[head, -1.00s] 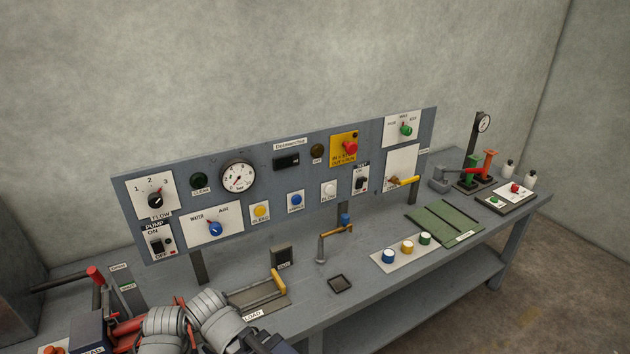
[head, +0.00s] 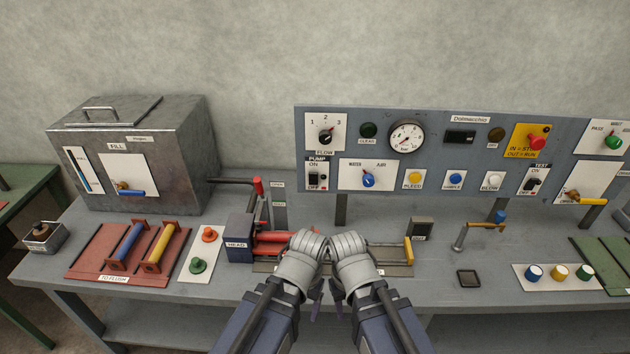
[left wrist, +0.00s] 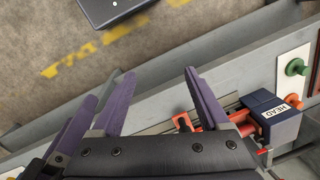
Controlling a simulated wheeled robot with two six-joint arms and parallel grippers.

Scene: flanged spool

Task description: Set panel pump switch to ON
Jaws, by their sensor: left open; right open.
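The pump switch (head: 314,179) is a small black switch on a white plate at the lower left of the grey panel (head: 288,110), in the head view. The plate reads PUMP, with ON above and OFF below; a small red spot is at its right. Which way the switch is set is too small to tell. My left gripper (head: 317,292) and right gripper (head: 337,292) are side by side, low in front of the bench and well short of the switch, mostly hidden by my wrists. In the left wrist view, my left gripper (left wrist: 154,78) is open, with nothing between its purple fingers.
A flow knob (head: 325,137) is above the switch, and a water/air knob (head: 368,180) is to its right. A blue and red HEAD device (head: 240,229) and a red-tipped lever (head: 258,187) stand on the bench below. A metal FILL box (head: 180,130) is at left.

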